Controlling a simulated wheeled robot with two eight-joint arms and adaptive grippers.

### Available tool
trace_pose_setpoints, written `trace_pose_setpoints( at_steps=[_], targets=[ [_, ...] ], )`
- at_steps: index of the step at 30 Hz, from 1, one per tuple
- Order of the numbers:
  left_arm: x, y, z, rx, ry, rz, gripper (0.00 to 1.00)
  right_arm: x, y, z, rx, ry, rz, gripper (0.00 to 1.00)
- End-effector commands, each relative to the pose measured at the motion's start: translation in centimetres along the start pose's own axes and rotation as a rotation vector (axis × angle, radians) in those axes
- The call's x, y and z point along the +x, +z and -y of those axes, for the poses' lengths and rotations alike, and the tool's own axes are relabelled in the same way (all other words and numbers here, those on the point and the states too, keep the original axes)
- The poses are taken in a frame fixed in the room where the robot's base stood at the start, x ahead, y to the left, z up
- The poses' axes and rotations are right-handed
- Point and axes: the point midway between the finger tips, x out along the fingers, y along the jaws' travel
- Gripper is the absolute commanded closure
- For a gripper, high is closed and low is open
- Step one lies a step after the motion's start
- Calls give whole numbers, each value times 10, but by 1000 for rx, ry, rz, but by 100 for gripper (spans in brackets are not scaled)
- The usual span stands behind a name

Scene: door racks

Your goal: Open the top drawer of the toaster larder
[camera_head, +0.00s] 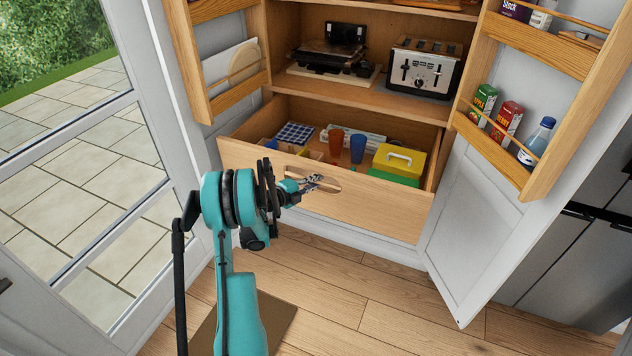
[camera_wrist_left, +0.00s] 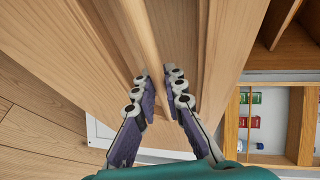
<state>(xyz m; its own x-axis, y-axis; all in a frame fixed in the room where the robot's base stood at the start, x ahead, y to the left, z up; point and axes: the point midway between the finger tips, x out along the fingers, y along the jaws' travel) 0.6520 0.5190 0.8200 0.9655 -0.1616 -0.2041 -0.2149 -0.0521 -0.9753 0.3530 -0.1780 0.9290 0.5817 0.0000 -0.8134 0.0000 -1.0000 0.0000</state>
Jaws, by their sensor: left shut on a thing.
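The toaster larder stands with its doors swung open, and a silver toaster (camera_head: 424,68) is on its shelf. The top drawer (camera_head: 370,209) below that shelf is pulled out, so its contents show. Its wooden front has an oval cut-out handle hole (camera_head: 318,180). My left gripper (camera_head: 318,182) is at this hole, its fingers shut on the drawer's edge there. In the left wrist view the fingers of my left gripper (camera_wrist_left: 160,82) sit on either side of a wooden edge (camera_wrist_left: 150,45). My right gripper is in neither view.
The right door rack (camera_head: 508,165) holds cartons and a bottle. A glass door (camera_head: 80,190) stands at left.

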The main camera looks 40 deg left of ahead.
Motion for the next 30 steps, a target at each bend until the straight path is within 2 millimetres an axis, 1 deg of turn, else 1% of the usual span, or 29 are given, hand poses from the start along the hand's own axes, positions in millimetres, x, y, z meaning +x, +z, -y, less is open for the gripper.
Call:
trace_pose_setpoints(
  at_steps=[4, 5, 6, 14, 17, 20, 27, 30],
  targets=[
    [0, 0, 0, 1, 1, 1, 100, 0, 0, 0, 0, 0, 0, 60],
    [0, 0, 0, 1, 1, 1, 82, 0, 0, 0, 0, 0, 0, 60],
    [0, 0, 0, 1, 1, 1, 80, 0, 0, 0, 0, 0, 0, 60],
    [0, 0, 0, 0, 0, 1, 80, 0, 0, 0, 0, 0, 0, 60],
    [-6, 1, 0, 0, 0, 2, 80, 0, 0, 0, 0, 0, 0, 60],
    [-20, 1, 0, 0, 0, 3, 80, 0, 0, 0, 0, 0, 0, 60],
    [-72, 2, 0, -1, 0, 5, 80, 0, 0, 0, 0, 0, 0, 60],
    [-92, 1, 0, -1, 0, 4, 80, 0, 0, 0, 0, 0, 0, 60]
  ],
)
